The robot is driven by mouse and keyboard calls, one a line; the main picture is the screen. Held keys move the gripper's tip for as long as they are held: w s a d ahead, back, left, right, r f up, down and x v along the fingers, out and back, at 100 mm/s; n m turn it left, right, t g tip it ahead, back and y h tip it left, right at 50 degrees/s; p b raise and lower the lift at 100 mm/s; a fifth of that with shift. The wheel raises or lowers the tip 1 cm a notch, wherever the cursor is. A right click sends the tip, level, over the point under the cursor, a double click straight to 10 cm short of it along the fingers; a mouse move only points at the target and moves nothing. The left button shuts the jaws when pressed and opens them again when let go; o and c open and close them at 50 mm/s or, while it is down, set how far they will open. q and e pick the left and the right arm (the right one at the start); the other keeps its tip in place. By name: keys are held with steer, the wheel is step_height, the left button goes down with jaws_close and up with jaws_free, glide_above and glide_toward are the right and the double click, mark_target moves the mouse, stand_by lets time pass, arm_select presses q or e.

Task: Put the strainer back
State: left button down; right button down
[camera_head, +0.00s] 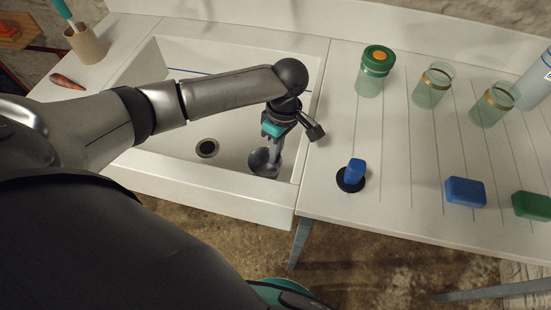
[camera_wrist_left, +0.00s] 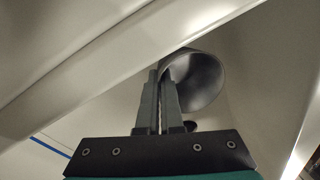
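The strainer (camera_head: 263,162) is a grey metal cup low in the white sink basin (camera_head: 180,165), near its right front corner. In the left wrist view the strainer (camera_wrist_left: 200,80) shows as a tilted round cup at my fingertips. My left gripper (camera_head: 273,150) points down into the basin. Its two fingers (camera_wrist_left: 160,95) are close together and appear shut on the strainer's edge. The dark round drain (camera_head: 207,148) lies in the basin floor, left of the strainer and apart from it. My right gripper is not in view.
A green-lidded jar (camera_head: 372,75) and two open jars (camera_head: 432,88) (camera_head: 493,105) stand on the counter. A blue item (camera_head: 355,170) is on a black disc (camera_head: 342,183). Blue (camera_head: 465,192) and green (camera_head: 532,205) blocks lie right. A brown cup (camera_head: 86,46) stands left. The basin rim surrounds my gripper.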

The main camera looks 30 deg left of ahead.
arm_select(q)
step_height(320, 180, down, 2)
steer(key=shift+f+b, duration=0.2)
steer(key=shift+b, duration=0.15)
steer(key=c, duration=1.1)
jaws_free()
steer(key=shift+f, duration=0.1)
steer(key=r+p, duration=0.1)
steer(key=r, duration=0.3)
steer(key=w+r+p, duration=0.1)
steer(key=r+p, duration=0.1)
steer(key=r, duration=0.2)
steer(key=r+p, duration=0.1)
steer(key=r, duration=0.3)
steer(key=shift+w+d+r, duration=0.15)
steer(key=shift+w+d, duration=0.15)
steer(key=shift+w, duration=0.1)
